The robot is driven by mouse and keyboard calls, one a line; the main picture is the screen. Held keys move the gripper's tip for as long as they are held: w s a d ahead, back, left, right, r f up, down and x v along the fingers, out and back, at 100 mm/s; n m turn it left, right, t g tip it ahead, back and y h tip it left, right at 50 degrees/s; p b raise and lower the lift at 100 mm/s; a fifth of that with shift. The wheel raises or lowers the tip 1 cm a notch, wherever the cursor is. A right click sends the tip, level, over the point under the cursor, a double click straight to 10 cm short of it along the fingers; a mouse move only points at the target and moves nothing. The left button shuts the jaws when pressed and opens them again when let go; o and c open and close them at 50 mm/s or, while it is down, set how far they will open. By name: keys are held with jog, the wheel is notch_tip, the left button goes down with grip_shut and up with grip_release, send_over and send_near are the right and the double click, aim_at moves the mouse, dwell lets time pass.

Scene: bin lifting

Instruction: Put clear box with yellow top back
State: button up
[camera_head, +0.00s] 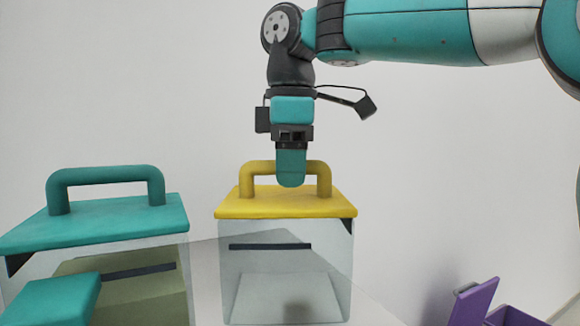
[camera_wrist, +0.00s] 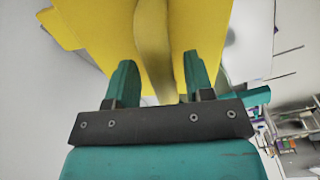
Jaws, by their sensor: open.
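My gripper (camera_head: 291,182) points straight down at the middle of this handle. In the wrist view, the teal fingers of my gripper (camera_wrist: 160,78) stand apart on either side of the yellow handle bar (camera_wrist: 153,45). The right finger is close to the bar; I cannot tell whether they touch. The box walls are largely hidden in that view.
A second clear box with a teal top (camera_head: 100,220) and teal handle stands to the left, a narrow gap away. A teal block (camera_head: 55,300) is in front of it. An open purple bin (camera_head: 475,302) is at lower right. The wall behind is plain.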

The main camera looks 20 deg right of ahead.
notch_tip(320, 180, up, 12)
jog(key=p, duration=0.5)
jog(key=shift+s, duration=0.3)
